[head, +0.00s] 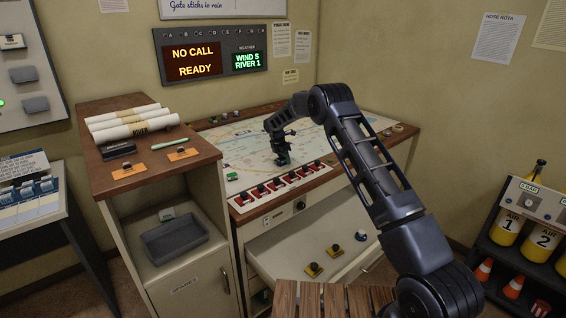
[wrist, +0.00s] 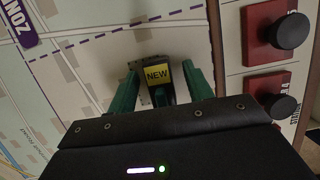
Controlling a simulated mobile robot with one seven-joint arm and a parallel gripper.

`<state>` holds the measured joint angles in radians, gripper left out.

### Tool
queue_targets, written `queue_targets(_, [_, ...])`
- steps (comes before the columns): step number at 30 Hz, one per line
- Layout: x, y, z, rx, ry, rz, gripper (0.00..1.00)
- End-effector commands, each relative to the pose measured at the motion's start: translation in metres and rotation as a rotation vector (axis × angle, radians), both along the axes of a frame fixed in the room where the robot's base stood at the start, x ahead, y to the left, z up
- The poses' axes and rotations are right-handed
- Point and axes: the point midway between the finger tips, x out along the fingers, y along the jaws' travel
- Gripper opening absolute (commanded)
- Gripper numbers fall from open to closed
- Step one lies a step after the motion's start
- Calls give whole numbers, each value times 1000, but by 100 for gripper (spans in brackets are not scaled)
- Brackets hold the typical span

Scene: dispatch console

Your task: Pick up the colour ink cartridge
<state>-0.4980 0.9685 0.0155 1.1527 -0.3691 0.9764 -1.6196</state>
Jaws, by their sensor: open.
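A small dark block with a yellow label reading "NEW" (wrist: 157,77) lies on the map surface in the wrist view. I cannot read anything on it that says whether it is the colour ink cartridge. My gripper (wrist: 160,72) is open, with one green finger on each side of the block. Whether the fingers touch it is unclear. In the head view my gripper (head: 282,158) points down over the front part of the map table (head: 245,152), and the block cannot be made out from the dark gripper there.
A row of red-based black knobs (wrist: 277,34) runs close to the right of my gripper. A wooden-topped cabinet (head: 195,151) with rolled papers and a black box (head: 119,150) stands left. An open drawer (head: 290,240) below holds small items.

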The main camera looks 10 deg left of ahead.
Motion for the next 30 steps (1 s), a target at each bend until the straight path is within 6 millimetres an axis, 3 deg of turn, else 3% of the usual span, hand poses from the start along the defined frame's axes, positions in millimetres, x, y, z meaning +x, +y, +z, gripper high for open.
queue_targets(7, [1,0,-4,1,-1,0,51])
queue_targets(15, [1,0,-3,1,-1,0,2])
queue_targets(25, [1,0,1,1,-1,1,2])
queue_targets(30, [1,0,23,3,-3,0,2])
